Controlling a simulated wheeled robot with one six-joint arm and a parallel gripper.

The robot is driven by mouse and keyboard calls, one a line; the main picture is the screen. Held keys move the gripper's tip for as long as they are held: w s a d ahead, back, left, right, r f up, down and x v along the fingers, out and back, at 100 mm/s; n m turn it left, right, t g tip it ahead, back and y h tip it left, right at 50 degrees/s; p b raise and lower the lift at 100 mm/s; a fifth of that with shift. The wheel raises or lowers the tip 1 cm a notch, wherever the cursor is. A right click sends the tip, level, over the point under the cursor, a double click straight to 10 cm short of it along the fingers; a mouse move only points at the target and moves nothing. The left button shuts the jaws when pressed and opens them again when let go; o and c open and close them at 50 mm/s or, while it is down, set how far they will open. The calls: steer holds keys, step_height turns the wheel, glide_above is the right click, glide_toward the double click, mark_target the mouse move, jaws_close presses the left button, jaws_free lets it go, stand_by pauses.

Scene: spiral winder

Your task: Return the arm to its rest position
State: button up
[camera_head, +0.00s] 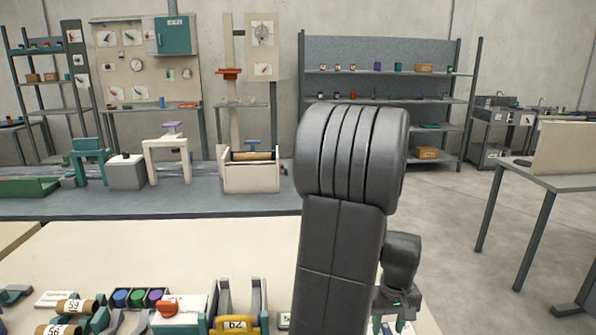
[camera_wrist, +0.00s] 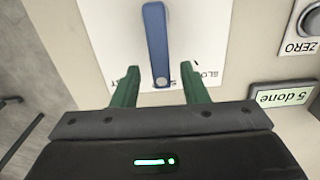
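My gripper (camera_wrist: 160,68) is open in the wrist view, with its two green fingers apart and nothing shut between them. A blue lever (camera_wrist: 156,35) on a white plate (camera_wrist: 205,35) lies in front of it. The lever's lower end shows between the fingers, with a gap on each side; whether it stands within their depth I cannot tell. In the head view my dark arm rises through the middle and bends down. The wrist with a green light shows low at the right, and the fingers cannot be made out there.
In the wrist view, a small display (camera_wrist: 283,95) reading "5 done" and a ZERO button (camera_wrist: 308,20) are at the right. In the head view, coloured pots (camera_head: 138,298), numbered rolls (camera_head: 77,306) and a yellow part (camera_head: 236,323) sit on the near table (camera_head: 170,250). Open floor lies right.

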step_height(320, 180, up, 14)
steer(key=p, duration=0.1)
step_height(320, 180, down, 14)
steer(key=shift+r+b, duration=0.1)
steer(key=shift+b, duration=0.4)
steer(key=shift+d, duration=0.1)
steer(key=shift+d+m, duration=0.35)
steer(key=shift+m, duration=0.55)
